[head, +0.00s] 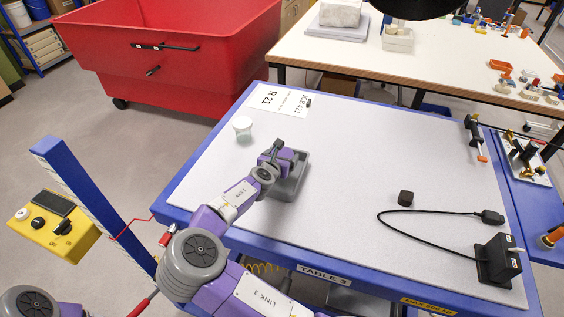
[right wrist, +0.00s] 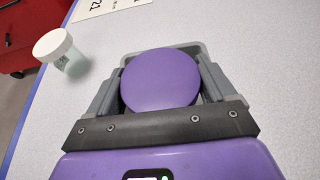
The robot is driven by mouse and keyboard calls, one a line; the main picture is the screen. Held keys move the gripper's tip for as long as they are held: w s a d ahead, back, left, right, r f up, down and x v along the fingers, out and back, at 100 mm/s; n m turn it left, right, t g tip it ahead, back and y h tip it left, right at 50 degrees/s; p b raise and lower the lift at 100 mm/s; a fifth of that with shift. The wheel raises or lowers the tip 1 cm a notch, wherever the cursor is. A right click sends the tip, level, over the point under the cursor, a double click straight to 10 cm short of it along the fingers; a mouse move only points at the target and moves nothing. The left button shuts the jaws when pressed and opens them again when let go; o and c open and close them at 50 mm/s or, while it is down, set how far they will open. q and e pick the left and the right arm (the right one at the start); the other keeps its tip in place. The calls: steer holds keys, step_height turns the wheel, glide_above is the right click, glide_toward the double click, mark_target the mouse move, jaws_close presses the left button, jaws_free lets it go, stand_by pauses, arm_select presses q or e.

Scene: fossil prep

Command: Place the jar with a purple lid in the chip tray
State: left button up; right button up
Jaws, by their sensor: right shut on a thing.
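My right gripper (head: 277,156) is shut on the jar with a purple lid. In the right wrist view the round purple lid (right wrist: 160,78) sits between the two fingers of the gripper (right wrist: 158,84); the jar's body is hidden beneath the lid. The grey chip tray (head: 291,187) is on the table directly under the gripper, and its rim (right wrist: 185,47) shows behind and beside the lid in the right wrist view. I cannot tell whether the jar touches the tray floor. My left gripper is not in view.
A clear jar with a white lid (head: 242,128) stands left of the tray; it also shows in the right wrist view (right wrist: 60,48). A small dark block (head: 405,198) and a black cabled device (head: 497,262) are on the right. A printed sheet (head: 281,100) lies at the back.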

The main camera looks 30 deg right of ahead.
steer(key=shift+f, duration=0.8)
steer(key=shift+f, duration=0.1)
steer(key=o, duration=0.9)
steer(key=p+v, duration=0.1)
steer(key=v, duration=1.1)
steer(key=shift+w+r, duration=0.15)
steer(key=shift+r, duration=0.05)
